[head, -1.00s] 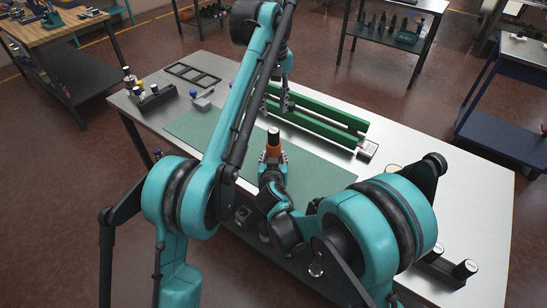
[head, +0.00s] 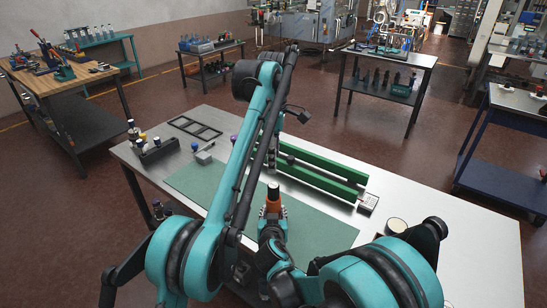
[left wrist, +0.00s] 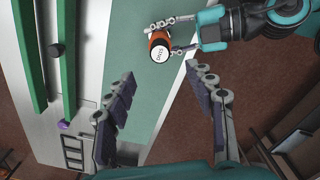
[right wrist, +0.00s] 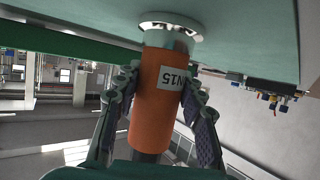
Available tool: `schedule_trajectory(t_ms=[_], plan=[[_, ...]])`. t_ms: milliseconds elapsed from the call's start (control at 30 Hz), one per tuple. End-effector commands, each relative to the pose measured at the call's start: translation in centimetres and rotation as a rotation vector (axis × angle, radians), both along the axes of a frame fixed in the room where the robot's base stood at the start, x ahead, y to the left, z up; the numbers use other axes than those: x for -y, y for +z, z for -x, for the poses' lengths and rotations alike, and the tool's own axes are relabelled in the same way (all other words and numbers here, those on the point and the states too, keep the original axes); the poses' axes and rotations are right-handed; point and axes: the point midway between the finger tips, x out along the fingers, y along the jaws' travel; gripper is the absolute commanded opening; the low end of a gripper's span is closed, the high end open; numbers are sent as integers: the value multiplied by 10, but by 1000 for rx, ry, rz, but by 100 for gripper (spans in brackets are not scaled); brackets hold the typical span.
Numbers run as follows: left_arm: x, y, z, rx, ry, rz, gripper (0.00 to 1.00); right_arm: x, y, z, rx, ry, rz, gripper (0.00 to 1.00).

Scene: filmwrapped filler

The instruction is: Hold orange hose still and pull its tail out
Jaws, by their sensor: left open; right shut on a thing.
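The orange hose (head: 271,208) stands upright over the green mat (head: 320,232), its dark, pale-topped end facing up. In the left wrist view its round white end face (left wrist: 159,54) carries dark lettering. In the right wrist view the orange body (right wrist: 158,100) bears a white label, and a pale ring (right wrist: 172,26) lies at its end against the green surface. My right gripper (right wrist: 157,105) is shut on the orange body, one finger on each side. My left gripper (left wrist: 160,108) is open and empty, apart from the hose; in the head view my arm partly hides it.
Green rails (head: 318,173) lie behind the hose, with a small keypad-like box (head: 368,203) at their right end. The bench's right side (head: 480,245) has bare room.

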Motion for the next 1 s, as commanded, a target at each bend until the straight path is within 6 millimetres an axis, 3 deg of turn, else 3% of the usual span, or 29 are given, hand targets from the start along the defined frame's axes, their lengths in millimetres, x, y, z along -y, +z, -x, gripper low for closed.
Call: schedule_trajectory(t_ms=[267, 700, 1000], plan=[[0, -14, -1, 0, 67, 0, 55, 0, 0, 0, 0, 0, 0, 0], [0, -94, 0, 1, 65, -1, 55, 0, 0, 0, 0, 0, 0, 0], [0, -119, 0, 2, 64, -1, 55, 0, 0, 0, 0, 0, 0, 0]])
